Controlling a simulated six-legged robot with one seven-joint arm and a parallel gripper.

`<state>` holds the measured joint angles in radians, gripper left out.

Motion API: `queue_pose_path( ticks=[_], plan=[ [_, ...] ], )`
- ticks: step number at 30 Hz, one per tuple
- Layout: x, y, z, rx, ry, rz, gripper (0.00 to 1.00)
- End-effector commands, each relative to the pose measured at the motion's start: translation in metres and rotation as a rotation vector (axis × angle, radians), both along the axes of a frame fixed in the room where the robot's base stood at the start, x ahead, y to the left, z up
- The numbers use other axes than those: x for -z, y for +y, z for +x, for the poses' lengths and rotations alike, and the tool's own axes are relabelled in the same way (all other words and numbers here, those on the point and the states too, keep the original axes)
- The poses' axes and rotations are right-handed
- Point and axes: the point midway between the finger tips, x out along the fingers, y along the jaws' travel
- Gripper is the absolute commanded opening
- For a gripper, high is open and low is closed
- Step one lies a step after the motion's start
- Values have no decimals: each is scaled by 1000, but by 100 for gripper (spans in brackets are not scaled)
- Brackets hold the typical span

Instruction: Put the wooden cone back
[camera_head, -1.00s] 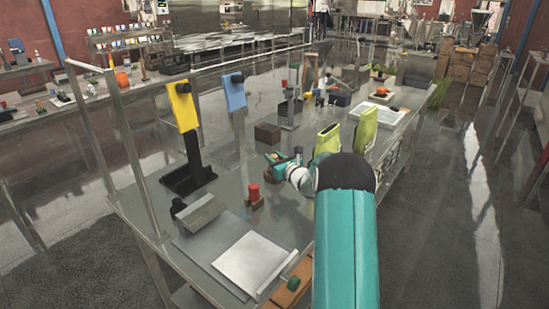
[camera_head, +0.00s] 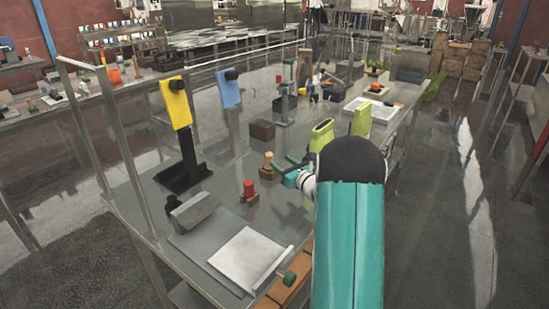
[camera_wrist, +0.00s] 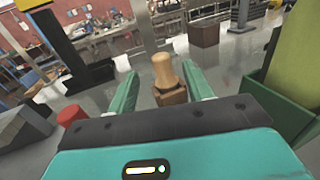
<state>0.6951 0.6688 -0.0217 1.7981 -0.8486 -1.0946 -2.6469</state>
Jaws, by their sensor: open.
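The wooden cone (camera_head: 268,160) is light brown with a rounded top. It stands upright on a small brown wooden block (camera_head: 266,174) on the metal table. The cone (camera_wrist: 163,72) and its block (camera_wrist: 171,97) also show in the wrist view, framed between my two teal fingers. My gripper (camera_head: 284,166) is open, with its fingertips just right of the cone in the head view. In the wrist view my gripper (camera_wrist: 160,76) has clear gaps on both sides of the cone, which looks a little beyond the fingertips.
A red cylinder on a wooden base (camera_head: 249,188) stands close to the left. A dark brown box (camera_head: 262,130) is behind the cone. Lime-green panels (camera_head: 321,136) stand close on the right. A yellow panel on a black stand (camera_head: 177,103) is at the left.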

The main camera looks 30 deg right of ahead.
Motion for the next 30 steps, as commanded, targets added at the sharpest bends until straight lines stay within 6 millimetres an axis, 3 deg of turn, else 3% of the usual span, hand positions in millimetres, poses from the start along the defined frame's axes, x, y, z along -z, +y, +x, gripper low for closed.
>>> queue_pose_path(
  ticks=[6, 10, 13, 17, 22, 26, 30],
  plan=[
    [0, -1, -28, 1, 0, 1, 51],
    [-10, 5, -29, 14, 11, 44, 51],
    [-31, 18, -23, 59, 44, 165, 51],
    [-67, 46, -22, 167, 97, 440, 51],
    [-107, 92, -41, 337, 141, 869, 51],
    [-127, 131, -69, 475, 150, 1209, 51],
    [-139, 177, -111, 635, 148, 1577, 51]
  ],
)
